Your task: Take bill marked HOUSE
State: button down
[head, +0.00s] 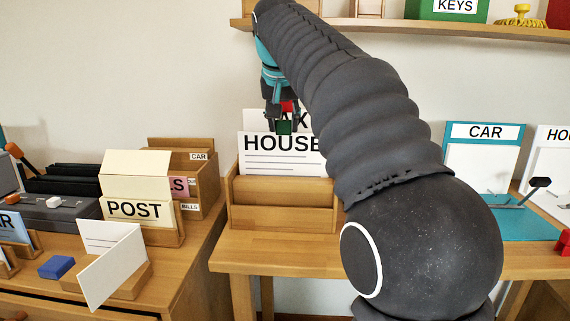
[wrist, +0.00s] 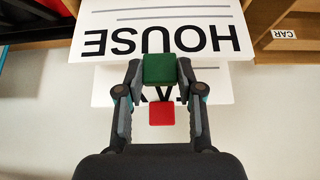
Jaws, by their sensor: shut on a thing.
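The white bill marked HOUSE (head: 270,158) stands upright in a wooden rack (head: 284,219), its lower edge hidden behind the rack's front. It also shows upside down in the wrist view (wrist: 160,15). A green tab (wrist: 159,69) sits at its top edge. My gripper (head: 281,122) is above the rack, with its fingers closed on either side of the green tab. A second white bill (head: 256,121), partly hidden and ending in X, stands behind it with a red tab (wrist: 162,113).
A POST card (head: 138,210) and wooden boxes stand on the left desk. A CAR board (head: 484,133) is at right. A shelf (head: 400,27) runs above. My arm hides the table's middle right.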

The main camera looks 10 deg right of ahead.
jog(key=shift+r+p, duration=1.25)
jog(key=shift+r, duration=0.15)
notch_tip(320, 180, up, 8)
dwell(1.0)
dwell(0.6)
